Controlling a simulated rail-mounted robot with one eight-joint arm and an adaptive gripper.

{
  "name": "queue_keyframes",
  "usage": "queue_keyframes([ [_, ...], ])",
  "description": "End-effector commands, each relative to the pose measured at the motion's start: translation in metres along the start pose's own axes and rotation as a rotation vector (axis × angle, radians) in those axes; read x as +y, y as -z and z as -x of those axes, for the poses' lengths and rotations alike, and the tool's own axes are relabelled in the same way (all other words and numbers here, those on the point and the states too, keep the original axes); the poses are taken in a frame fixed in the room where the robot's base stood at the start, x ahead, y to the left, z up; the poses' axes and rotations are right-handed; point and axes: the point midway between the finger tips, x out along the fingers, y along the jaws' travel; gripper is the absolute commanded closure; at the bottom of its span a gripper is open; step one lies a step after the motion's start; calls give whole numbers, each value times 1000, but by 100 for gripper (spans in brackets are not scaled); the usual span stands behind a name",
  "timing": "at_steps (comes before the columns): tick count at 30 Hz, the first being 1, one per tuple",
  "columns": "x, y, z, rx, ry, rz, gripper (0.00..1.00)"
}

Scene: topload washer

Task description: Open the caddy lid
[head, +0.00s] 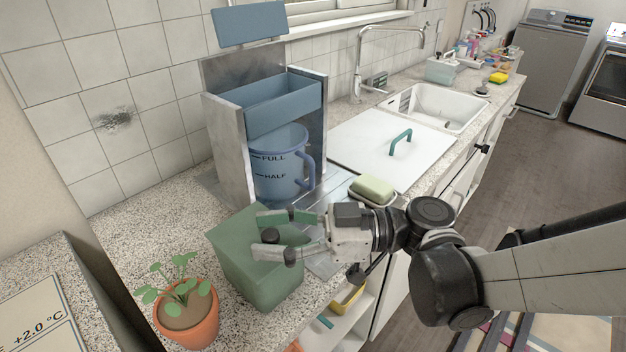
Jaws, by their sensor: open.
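The green caddy (262,285) stands on the speckled counter near its front edge. Its green lid (228,232) is on top and looks closed. A dark round knob (270,236) shows on the lid. My gripper (260,234) reaches in from the right, over the caddy's top. Its two fingers are open, one on the far side of the knob and one on the near side. I cannot tell whether either finger touches the knob. The gripper hides the right part of the lid.
A potted plant (187,310) stands left of the caddy. Behind are a metal stand with a blue bin (270,105) and a blue measuring jug (280,170). Soap (372,188) lies close beyond my wrist. A white board with a green handle (401,141) and a sink (440,105) lie farther back.

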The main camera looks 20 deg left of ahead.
Motion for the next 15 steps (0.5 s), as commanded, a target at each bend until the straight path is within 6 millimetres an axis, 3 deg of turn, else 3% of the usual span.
queue_keyframes([
  [7, 0, 0, -1, 0, 0, 0, 60],
  [15, 0, 0, 0, 0, 0, 0, 94],
])
